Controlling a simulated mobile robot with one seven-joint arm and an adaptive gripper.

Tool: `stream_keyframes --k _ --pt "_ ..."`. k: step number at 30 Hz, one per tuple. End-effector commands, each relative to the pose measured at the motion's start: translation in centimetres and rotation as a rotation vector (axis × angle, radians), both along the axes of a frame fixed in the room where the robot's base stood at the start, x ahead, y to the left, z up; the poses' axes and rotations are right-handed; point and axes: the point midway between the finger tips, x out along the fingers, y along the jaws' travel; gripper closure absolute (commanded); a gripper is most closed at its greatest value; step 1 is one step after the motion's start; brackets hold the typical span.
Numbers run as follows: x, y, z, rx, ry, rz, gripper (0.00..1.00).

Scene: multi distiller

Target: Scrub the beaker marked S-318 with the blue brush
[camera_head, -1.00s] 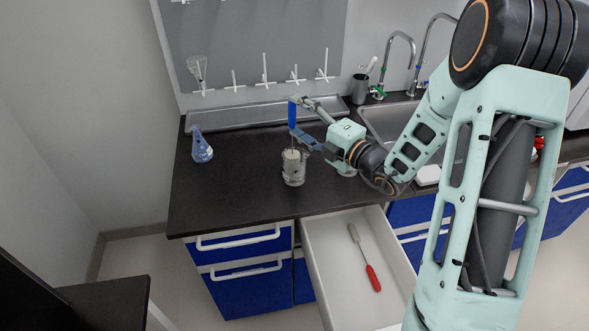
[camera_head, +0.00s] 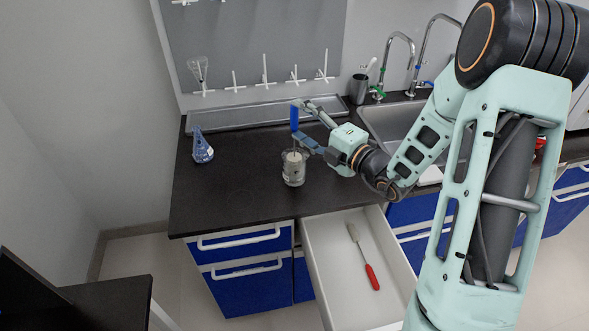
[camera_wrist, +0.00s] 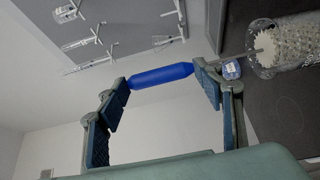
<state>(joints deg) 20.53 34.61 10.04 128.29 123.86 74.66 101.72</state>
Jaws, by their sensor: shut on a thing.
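The blue brush (camera_head: 294,118) is held by its handle in my gripper (camera_head: 299,121), high over the counter. In the wrist view the blue handle (camera_wrist: 160,75) lies between the two fingers (camera_wrist: 165,88). A thin rod leads from it to a white bristle head (camera_wrist: 264,46) at the mouth of a clear beaker (camera_wrist: 292,45). In the head view this beaker (camera_head: 294,173) stands upright on the black counter, below my gripper, with the bristles at least partly inside. No marking is readable on it, so I cannot confirm S-318.
A blue flask (camera_head: 202,150) stands to the left on the counter (camera_head: 235,185). A red-handled brush (camera_head: 371,275) lies in the open white drawer (camera_head: 335,285). The sink (camera_head: 390,122), taps and a dark cup (camera_head: 359,90) are at right. A pegboard (camera_head: 260,40) is behind.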

Motion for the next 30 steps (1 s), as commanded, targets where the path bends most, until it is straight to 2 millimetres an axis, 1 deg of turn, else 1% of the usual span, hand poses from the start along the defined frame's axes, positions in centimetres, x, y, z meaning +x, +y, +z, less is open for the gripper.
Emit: stream_keyframes --k 5,30 --pt "0.0 0.0 1.1 0.001 -0.001 0.0 0.58" --pt "0.0 0.0 9.6 0.0 0.0 -0.001 0.58"
